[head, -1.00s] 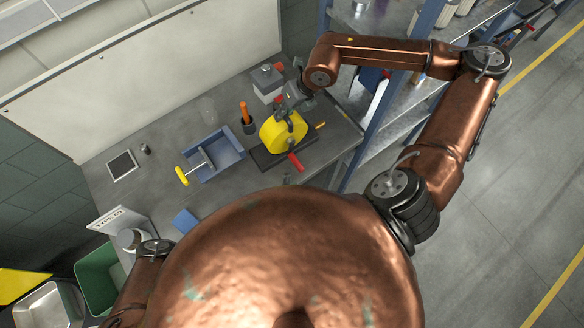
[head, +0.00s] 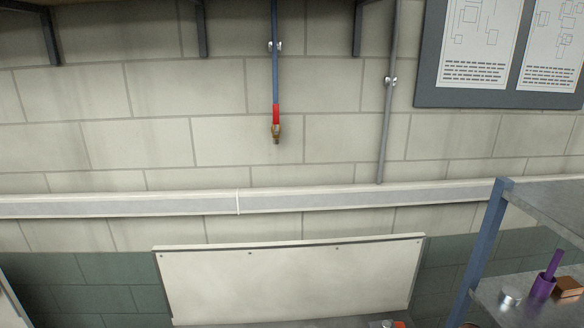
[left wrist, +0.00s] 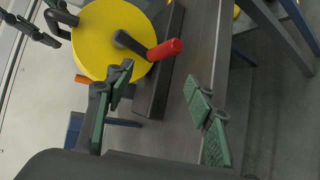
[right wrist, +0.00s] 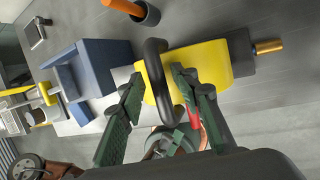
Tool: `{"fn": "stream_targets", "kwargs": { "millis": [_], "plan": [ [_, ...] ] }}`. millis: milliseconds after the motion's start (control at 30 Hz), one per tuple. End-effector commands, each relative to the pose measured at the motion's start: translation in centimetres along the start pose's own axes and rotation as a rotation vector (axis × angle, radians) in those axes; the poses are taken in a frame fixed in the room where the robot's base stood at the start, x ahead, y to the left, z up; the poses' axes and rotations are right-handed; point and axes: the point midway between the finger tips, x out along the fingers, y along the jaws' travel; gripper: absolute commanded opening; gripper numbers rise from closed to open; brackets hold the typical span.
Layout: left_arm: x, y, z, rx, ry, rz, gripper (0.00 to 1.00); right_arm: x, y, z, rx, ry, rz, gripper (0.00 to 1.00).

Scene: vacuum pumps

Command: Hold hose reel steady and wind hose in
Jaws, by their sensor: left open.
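The yellow hose reel (left wrist: 105,40) stands on a dark base on the bench in the left wrist view. Its dark crank arm ends in a red handle (left wrist: 165,49). My left gripper (left wrist: 158,92) is open and empty, just short of the red handle. In the right wrist view, the reel (right wrist: 212,68) has a black loop handle (right wrist: 157,75). My right gripper (right wrist: 155,88) is open, with the loop between or just beyond its fingertips; contact cannot be told. The red handle (right wrist: 194,117) shows partly behind a right finger. The head view shows no reel or gripper.
A blue bin (right wrist: 92,65) and a dark cup (right wrist: 147,14) with an orange handle stand near the reel. A brass-coloured fitting (right wrist: 268,47) sticks out at its base. In the head view, a shelf unit (head: 482,255) rises at the right and a white board (head: 290,280) backs the bench.

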Motion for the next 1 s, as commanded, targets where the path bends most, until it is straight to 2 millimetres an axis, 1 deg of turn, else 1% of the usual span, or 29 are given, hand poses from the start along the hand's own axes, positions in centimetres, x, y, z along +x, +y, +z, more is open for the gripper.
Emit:
{"fn": "stream_targets", "kwargs": {
  "millis": [33, 233, 333, 467, 600, 800, 1000],
  "plan": [
    [-1.3, 0.1, 1.4, -0.014, -0.035, -0.003, 0.49, 0.0, 0.0, 0.0, 0.000, 0.001, -0.001, 0.32],
    [-1.3, 0.1, 1.4, -0.014, -0.035, -0.003, 0.49, -0.1, 0.0, 0.0, 0.000, 0.001, -0.001, 0.32],
    [-1.3, 0.1, 1.4, -0.014, -0.035, -0.003, 0.49, -0.6, -0.1, 0.0, 0.001, 0.000, -0.001, 0.32],
    [-1.3, 0.1, 1.4, -0.014, -0.035, -0.002, 0.49, -2.1, -0.1, 0.0, 0.002, -0.001, -0.003, 0.32],
    [-1.3, 0.1, 1.4, -0.014, -0.035, -0.002, 0.49, -4.3, -0.1, 0.1, 0.000, -0.002, -0.002, 0.32],
    [-1.3, 0.1, 1.4, -0.014, -0.035, -0.002, 0.49, -6.9, -0.1, 0.0, 0.000, -0.001, -0.002, 0.32],
    [-1.3, 0.1, 1.4, -0.014, -0.035, -0.002, 0.49, -7.9, 0.0, 0.0, 0.000, 0.000, -0.001, 0.32]
  ]
}}
